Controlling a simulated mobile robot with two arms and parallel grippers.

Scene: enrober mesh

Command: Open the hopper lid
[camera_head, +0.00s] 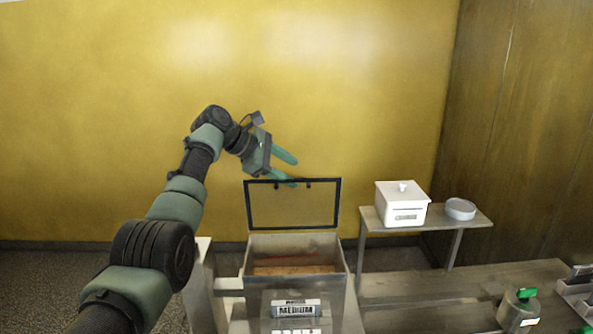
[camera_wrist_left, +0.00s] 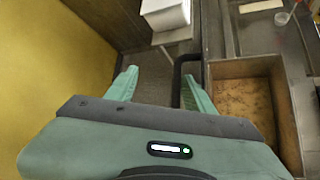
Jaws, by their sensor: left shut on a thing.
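The hopper lid (camera_head: 292,208), a clear pane in a black frame, stands upright along the back rim of the open metal hopper (camera_head: 343,256). My right gripper is not in view.
A small side table (camera_head: 470,222) right of the hopper holds a white lidded box (camera_head: 402,207) and a round pale dish (camera_head: 460,207). A yellow wall (camera_head: 360,90) rises behind.

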